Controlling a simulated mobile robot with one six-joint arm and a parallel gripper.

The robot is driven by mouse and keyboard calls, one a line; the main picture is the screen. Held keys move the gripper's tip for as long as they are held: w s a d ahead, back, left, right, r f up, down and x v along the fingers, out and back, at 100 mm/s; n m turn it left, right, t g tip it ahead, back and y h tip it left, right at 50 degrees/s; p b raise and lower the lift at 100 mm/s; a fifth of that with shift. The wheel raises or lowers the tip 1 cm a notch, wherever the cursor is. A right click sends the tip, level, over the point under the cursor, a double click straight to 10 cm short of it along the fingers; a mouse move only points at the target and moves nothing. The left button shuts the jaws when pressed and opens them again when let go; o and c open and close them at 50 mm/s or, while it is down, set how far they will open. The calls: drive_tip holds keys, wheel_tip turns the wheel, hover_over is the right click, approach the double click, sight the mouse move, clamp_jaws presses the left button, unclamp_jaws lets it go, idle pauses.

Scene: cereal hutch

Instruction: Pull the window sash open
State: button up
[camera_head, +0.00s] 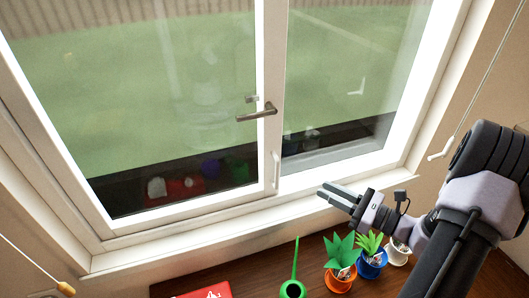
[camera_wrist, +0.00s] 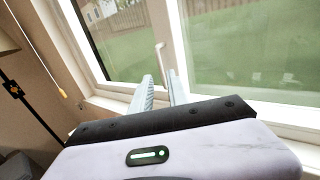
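The window has a left sash (camera_head: 268,60) and a right pane (camera_head: 345,80), both white-framed. A metal lever handle (camera_head: 257,112) sits on the middle stile. A slim white pull handle (camera_head: 276,170) stands upright lower on that stile; it also shows in the wrist view (camera_wrist: 160,62), beyond and between my fingertips. My gripper (camera_head: 322,191) is above the sill, right of the pull handle and apart from it in the head view. In the wrist view its fingers (camera_wrist: 160,78) are parted with a narrow gap and nothing clearly held between them.
A white sill (camera_head: 220,231) runs below the window. A dark wooden surface (camera_head: 262,267) in front holds an orange pot (camera_head: 340,281), a blue pot (camera_head: 371,267), a white pot (camera_head: 398,252), a green watering can (camera_head: 292,289) and a red item (camera_head: 207,291). Cords hang at both sides.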

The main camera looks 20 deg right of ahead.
hover_over(276, 187)
drive_tip(key=shift+w+d+f, duration=0.1)
drive_tip(key=shift+w+d, duration=0.05)
drive_tip(key=shift+w, duration=0.15)
clamp_jaws()
idle(1.3)
